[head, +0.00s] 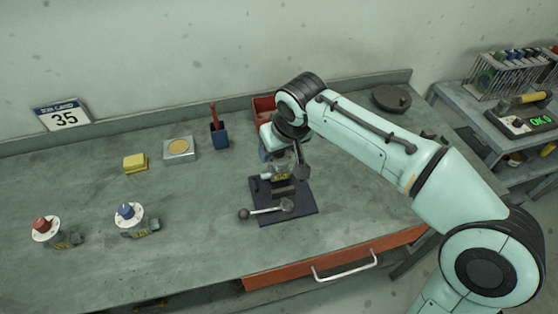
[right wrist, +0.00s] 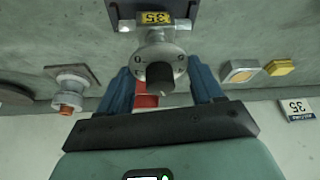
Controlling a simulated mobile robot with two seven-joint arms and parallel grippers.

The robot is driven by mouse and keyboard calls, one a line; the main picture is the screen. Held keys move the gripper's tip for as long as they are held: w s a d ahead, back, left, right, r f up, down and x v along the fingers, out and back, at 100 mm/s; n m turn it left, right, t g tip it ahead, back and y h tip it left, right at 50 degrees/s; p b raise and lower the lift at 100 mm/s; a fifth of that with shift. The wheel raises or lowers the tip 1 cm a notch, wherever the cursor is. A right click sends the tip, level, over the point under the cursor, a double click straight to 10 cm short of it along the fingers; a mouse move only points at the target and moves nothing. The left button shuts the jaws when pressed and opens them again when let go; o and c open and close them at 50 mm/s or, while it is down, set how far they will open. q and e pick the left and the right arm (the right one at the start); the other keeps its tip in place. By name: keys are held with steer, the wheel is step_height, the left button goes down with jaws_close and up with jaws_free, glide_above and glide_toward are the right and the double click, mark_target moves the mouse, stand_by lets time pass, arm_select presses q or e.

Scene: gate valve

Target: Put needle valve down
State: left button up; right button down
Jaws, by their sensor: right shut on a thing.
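My right gripper (head: 279,152) is shut on a grey needle valve (head: 281,172) just over the dark vise (head: 301,207). In the right wrist view the valve (right wrist: 159,50) sits between my blue fingers, with its black stem end towards the camera and a yellow "35" tag behind. I cannot tell whether the valve touches the vise jaws. Two similar valves stand on the left of the bench, one with a red knob (head: 41,225) and one with a blue knob (head: 126,211). My left gripper is not in view.
The vise handle (head: 262,210) sticks out to the left. An orange-knobbed fitting (right wrist: 70,90) shows in the wrist view.

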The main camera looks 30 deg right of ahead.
mark_target(278, 169)
steer(key=shift+f+b, duration=0.4)
steer(key=shift+f, duration=1.5)
steer(key=shift+f, duration=0.15)
steer(key=shift+c, duration=0.8)
jaws_free()
